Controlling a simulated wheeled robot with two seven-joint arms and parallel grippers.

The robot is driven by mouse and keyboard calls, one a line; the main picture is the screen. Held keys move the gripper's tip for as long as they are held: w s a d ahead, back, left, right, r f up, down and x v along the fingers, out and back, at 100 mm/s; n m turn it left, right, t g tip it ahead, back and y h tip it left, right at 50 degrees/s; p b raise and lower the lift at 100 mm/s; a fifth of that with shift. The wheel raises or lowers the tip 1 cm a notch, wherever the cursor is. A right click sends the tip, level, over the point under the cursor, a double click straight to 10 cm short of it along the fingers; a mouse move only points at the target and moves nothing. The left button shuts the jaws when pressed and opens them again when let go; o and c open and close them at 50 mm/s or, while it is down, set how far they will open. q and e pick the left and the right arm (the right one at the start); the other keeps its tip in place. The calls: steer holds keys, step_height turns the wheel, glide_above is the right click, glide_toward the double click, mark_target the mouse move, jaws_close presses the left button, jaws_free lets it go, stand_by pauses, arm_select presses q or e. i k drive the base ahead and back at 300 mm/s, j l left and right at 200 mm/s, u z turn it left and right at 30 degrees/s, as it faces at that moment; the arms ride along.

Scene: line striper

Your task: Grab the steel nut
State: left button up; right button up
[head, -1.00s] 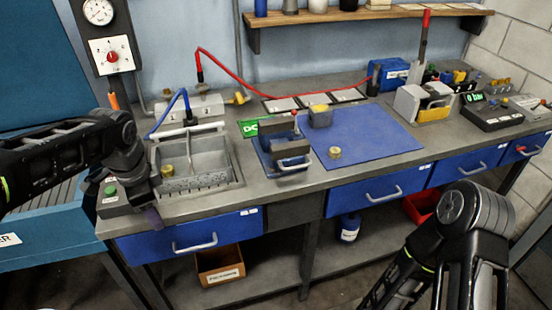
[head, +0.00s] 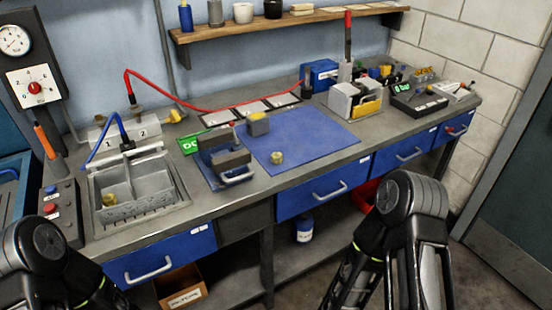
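In the head view a small yellowish, nut-like piece (head: 277,157) lies on the blue mat (head: 325,140), near its front left part. A similar small yellowish piece (head: 110,199) sits inside the grey basin (head: 170,190) at the left of the bench. Neither looks plainly steel-coloured, and I cannot tell which is the steel nut. My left arm shows at the lower left and my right arm at the lower right, both in front of the bench. Neither gripper's fingertips are in the picture.
A blue vise (head: 224,160) stands between basin and mat. A grey block with a yellow top (head: 259,123) sits on the mat's back left. A red cable (head: 200,106) runs along the back. A grey and yellow device (head: 356,100) stands right of the mat. The mat's middle is clear.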

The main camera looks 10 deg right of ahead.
mark_target(277, 158)
steer(key=i+j, duration=0.15)
steer(key=i, duration=0.4)
steer(key=z, duration=1.8)
